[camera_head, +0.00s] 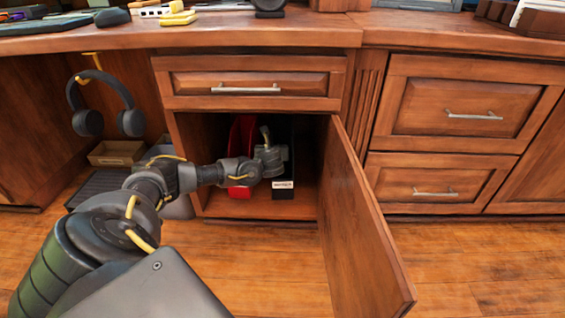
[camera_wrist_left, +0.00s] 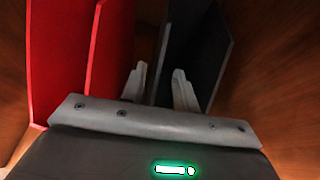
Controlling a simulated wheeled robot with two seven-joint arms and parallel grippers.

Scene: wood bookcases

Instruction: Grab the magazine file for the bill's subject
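Two magazine files stand upright in the open lower cabinet: a red one (camera_head: 241,135) on the left and a black one (camera_head: 290,188) on the right. The black one has a white label low on its front, too small to read. My left gripper (camera_head: 273,152) is inside the cabinet at the black file. In the left wrist view, the red file (camera_wrist_left: 80,45) is at left and the black file (camera_wrist_left: 205,50) at centre right. The left gripper's fingers (camera_wrist_left: 160,88) are apart, one on each side of the black file's left wall; contact cannot be told. My right gripper is not visible.
The cabinet door (camera_head: 360,215) stands open toward me on the right of my arm. A closed drawer (camera_head: 250,83) sits above the opening. Headphones (camera_head: 103,100) hang at left above a small box (camera_head: 117,152). More closed drawers (camera_head: 460,100) are at right.

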